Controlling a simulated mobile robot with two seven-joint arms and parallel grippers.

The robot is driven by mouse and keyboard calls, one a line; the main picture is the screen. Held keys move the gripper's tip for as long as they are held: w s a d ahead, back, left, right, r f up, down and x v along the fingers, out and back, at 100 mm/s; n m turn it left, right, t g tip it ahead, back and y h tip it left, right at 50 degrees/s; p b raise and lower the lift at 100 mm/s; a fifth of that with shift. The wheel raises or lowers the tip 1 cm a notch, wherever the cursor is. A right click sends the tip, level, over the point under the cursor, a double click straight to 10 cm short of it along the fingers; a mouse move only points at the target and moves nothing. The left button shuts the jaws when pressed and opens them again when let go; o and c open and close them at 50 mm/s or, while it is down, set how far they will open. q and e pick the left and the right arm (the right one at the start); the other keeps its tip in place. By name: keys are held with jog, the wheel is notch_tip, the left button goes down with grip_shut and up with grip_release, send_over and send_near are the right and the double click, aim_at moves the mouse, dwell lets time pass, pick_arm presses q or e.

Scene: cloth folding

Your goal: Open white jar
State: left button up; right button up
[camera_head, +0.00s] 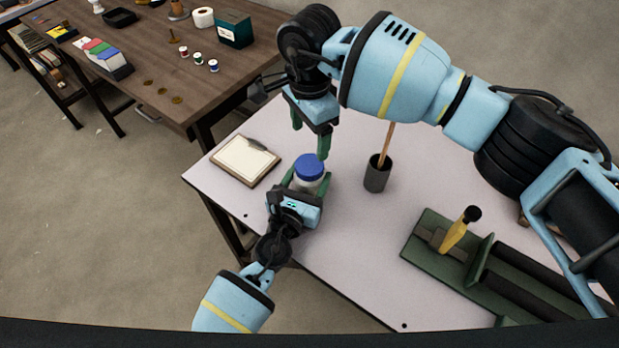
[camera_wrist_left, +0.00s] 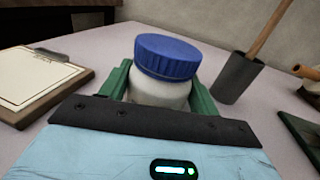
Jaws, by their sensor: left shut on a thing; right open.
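The white jar with a blue lid (camera_head: 309,167) stands at the table's left part in the head view. In the left wrist view its white body (camera_wrist_left: 158,92) is below the ribbed blue lid (camera_wrist_left: 167,55), which sits on the jar. My left gripper (camera_head: 308,183) is shut on the jar's body, one green finger on each side. My right gripper (camera_head: 310,143) is open and empty, just above and behind the lid, with its green fingers pointing down. I cannot tell whether a right finger touches the lid.
A clipboard (camera_head: 245,161) lies left of the jar. A dark cup (camera_head: 377,176) with a wooden stick stands right of it. A green fixture with a yellow-handled tool (camera_head: 455,236) is at the right. A brown table (camera_head: 150,60) with small items stands behind.

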pick_arm(q)
grip_shut()
pick_arm(e)
jog(key=shift+m, duration=0.3)
jog(key=m, duration=0.6)
jog(key=shift+m, duration=0.4)
jog(key=m, duration=0.4)
jog(key=shift+m, duration=0.4)
jog(key=m, duration=1.5)
jog(key=shift+m, duration=0.3)
jog(key=m, duration=0.3)
jog(key=shift+m, duration=0.4)
